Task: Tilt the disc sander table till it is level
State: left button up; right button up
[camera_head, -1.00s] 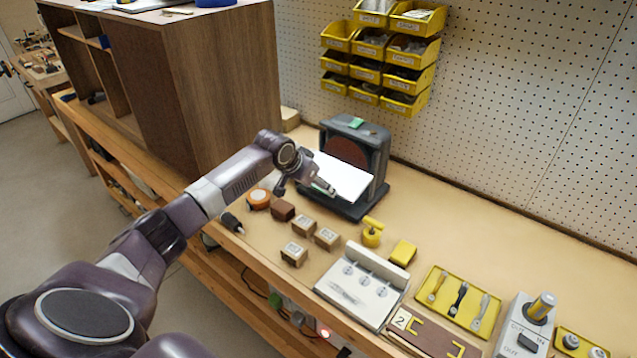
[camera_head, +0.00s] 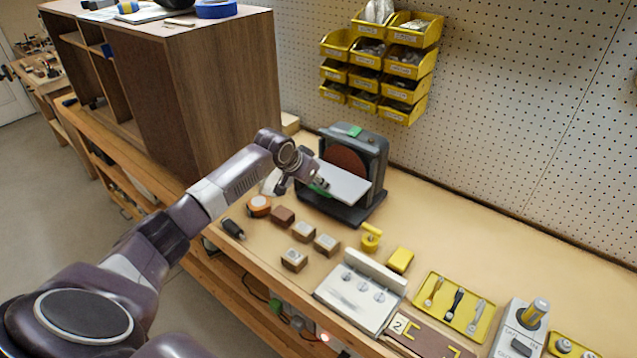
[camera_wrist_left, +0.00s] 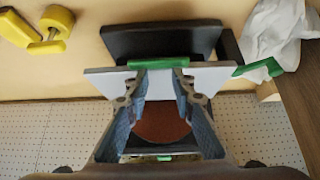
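The disc sander (camera_head: 350,150) is a dark machine with a reddish-brown disc, standing on the bench near the cabinet. Its pale grey table (camera_head: 347,186) juts out in front of the disc and slopes down to the right in the head view. In the left wrist view the table (camera_wrist_left: 210,78) shows with a green strip (camera_wrist_left: 158,64) on its edge and a green lever (camera_wrist_left: 258,69) at its right end. My left gripper (camera_head: 320,184) is at that edge. Its fingers (camera_wrist_left: 159,75) are apart, tips at the green strip; contact is unclear. My right gripper is out of view.
A wooden cabinet (camera_head: 220,90) rises left of the sander. Small wooden blocks (camera_head: 303,231), an orange-and-black round item (camera_head: 259,205) and a yellow part (camera_head: 371,238) lie in front. Yellow bins (camera_head: 405,60) hang on the pegboard. The bench right of the sander is mostly clear behind the trays.

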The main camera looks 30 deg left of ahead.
pick_arm(q)
jog(key=o, duration=1.3)
jog(key=shift+s+f, duration=0.15)
jog(key=shift+o, duration=0.2)
jog(key=v, duration=1.2)
jog(key=shift+c, duration=0.3)
